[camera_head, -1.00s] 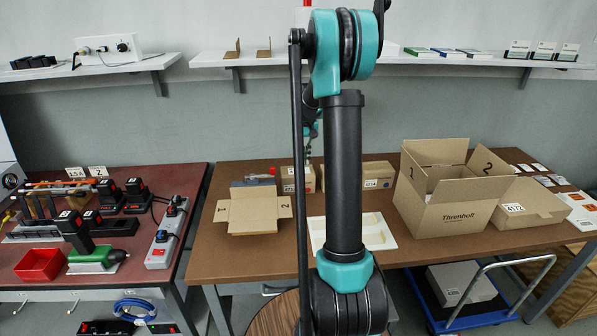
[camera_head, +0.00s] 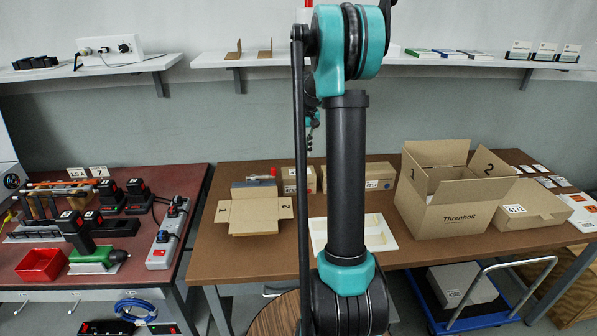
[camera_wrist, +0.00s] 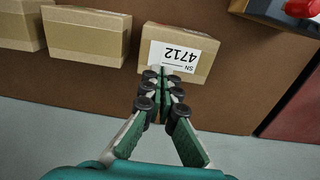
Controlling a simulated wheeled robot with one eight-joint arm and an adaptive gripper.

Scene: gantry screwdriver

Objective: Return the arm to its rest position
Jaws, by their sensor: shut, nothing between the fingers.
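My arm (camera_head: 346,180) stands upright in the middle of the head view, its upper joint near the top edge. Most of my gripper is hidden behind it there. In the wrist view my gripper (camera_wrist: 162,78) is shut, its fingertips together with nothing held between them. Beyond the fingertips is a cardboard box with a label reading SN 4712 (camera_wrist: 205,75). I cannot tell whether the tips touch the box.
The brown table (camera_head: 400,255) holds an open Threnholt carton (camera_head: 450,212), a small open box (camera_head: 253,212) and several closed boxes. A red-topped bench (camera_head: 130,240) with tools stands at left. A wall shelf (camera_head: 225,60) runs behind. A blue cart (camera_head: 490,310) is below.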

